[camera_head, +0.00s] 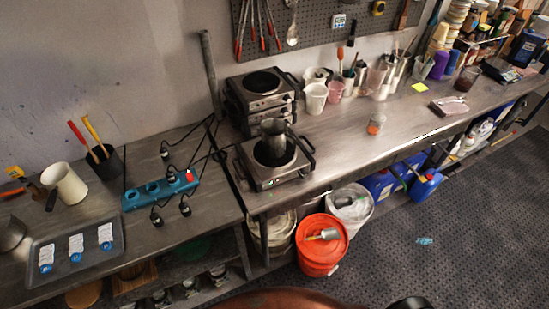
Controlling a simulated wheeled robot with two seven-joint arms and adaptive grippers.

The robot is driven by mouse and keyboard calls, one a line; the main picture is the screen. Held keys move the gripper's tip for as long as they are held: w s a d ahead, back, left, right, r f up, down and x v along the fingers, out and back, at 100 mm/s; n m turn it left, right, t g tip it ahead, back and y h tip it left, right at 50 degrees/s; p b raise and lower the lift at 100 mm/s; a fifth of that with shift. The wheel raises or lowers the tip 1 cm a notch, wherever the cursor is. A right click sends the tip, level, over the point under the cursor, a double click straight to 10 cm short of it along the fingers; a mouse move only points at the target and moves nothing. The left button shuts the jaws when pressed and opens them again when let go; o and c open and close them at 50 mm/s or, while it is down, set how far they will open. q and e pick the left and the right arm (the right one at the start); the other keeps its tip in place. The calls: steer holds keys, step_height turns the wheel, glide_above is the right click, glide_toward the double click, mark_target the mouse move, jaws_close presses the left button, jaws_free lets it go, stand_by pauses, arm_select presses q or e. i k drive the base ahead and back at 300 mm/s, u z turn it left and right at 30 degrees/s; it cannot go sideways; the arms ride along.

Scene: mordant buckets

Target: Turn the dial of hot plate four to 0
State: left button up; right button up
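Several silver hot plates stand on the metal bench. One hot plate (293,176) sits alone near the front edge with a metal pitcher (273,138) on its burner. Behind it is a stack of hot plates (262,103), the top one with a bare dark burner (262,82). Small dials show on the fronts of the stack, too small to read. I cannot tell which plate is number four or where its dial points. Neither of my grippers is in view.
A teal power strip (150,202) with black plugs and cords lies left of the single plate. A tray (105,226) with labelled cards is further left. White cups (315,98) stand right of the stack. An orange bucket (318,258) stands on the floor below; open floor lies right.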

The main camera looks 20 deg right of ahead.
mark_target(303, 173)
steer(key=z, duration=1)
steer(key=i, duration=0.25)
steer(key=z, duration=0.05)
